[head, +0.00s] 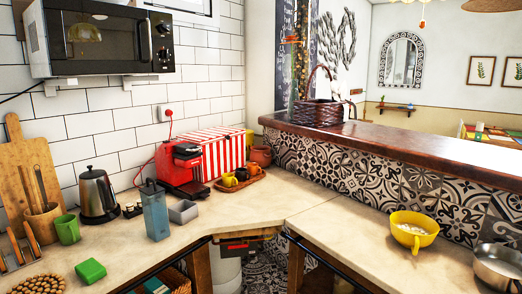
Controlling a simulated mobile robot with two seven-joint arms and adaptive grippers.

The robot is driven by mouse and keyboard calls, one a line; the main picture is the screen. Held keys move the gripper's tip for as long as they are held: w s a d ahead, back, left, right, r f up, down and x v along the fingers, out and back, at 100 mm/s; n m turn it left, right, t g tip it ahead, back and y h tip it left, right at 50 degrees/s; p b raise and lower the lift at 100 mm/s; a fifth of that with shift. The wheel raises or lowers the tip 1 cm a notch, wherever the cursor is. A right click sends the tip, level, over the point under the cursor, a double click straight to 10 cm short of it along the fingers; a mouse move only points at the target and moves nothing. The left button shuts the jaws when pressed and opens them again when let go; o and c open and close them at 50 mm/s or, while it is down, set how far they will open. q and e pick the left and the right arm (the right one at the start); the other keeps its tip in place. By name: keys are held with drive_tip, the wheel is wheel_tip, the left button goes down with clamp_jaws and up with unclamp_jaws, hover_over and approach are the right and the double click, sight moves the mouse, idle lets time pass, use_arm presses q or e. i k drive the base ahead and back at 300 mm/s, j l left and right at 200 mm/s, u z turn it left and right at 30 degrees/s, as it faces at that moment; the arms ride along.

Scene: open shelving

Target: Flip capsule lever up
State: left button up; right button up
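Neither of my grippers is in view.
A blue-grey container (155,210) and a small grey box (183,211) stand in front of the machine. A tray with cups (240,179) is to its right. A kettle (98,195) and green cup (67,229) are left. The right counter (355,235) has free room.

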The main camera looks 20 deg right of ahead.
sight(185, 148)
drive_tip(key=i+z, duration=0.5)
drive_tip(key=i, duration=1.15)
